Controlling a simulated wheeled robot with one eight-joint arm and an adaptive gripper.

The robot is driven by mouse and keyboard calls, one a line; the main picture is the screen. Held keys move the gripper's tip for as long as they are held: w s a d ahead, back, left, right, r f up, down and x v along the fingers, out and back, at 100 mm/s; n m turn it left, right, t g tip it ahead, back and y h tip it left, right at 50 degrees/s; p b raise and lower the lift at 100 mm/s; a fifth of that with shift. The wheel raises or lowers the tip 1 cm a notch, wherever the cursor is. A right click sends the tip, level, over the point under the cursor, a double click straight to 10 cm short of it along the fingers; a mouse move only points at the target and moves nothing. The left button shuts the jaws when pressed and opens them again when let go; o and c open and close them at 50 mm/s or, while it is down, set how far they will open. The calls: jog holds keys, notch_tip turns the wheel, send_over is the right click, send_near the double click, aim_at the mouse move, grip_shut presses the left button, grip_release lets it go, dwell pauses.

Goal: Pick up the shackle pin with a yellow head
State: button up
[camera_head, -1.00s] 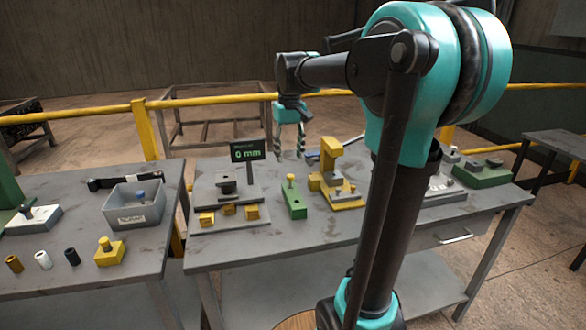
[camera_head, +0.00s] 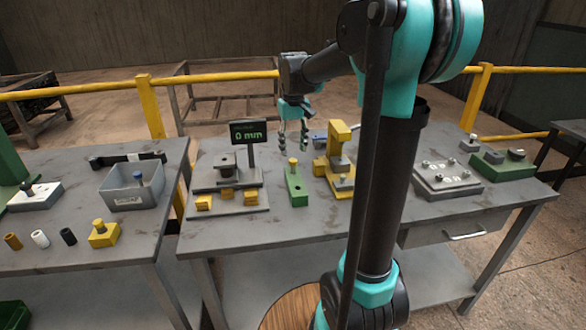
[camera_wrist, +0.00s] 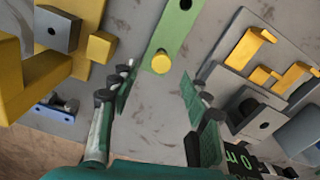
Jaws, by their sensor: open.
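The shackle pin with a yellow head (camera_head: 293,161) stands upright in a green block (camera_head: 297,188) on the middle table. In the wrist view its round yellow head (camera_wrist: 161,62) is seen from above, near one end of the green block (camera_wrist: 172,30). My gripper (camera_head: 293,146) is open and empty, just above and behind the pin in the head view. In the wrist view the pin head shows between and beyond the two spread fingers (camera_wrist: 158,86), without visible contact. The pin's lower part is hidden in the wrist view.
A yellow stand (camera_head: 338,140) is close right of the green block. A grey fixture with yellow blocks (camera_head: 228,185) and a display (camera_head: 250,134) are close left. A yellow block with a knob (camera_head: 103,235) and a grey bin (camera_head: 133,196) stand on the left table.

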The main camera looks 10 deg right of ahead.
aim_at(293, 160)
jog(key=shift+a+f, duration=0.1)
jog(key=shift+f, duration=3.1)
jog(key=shift+c, duration=0.6)
jog(key=c, duration=1)
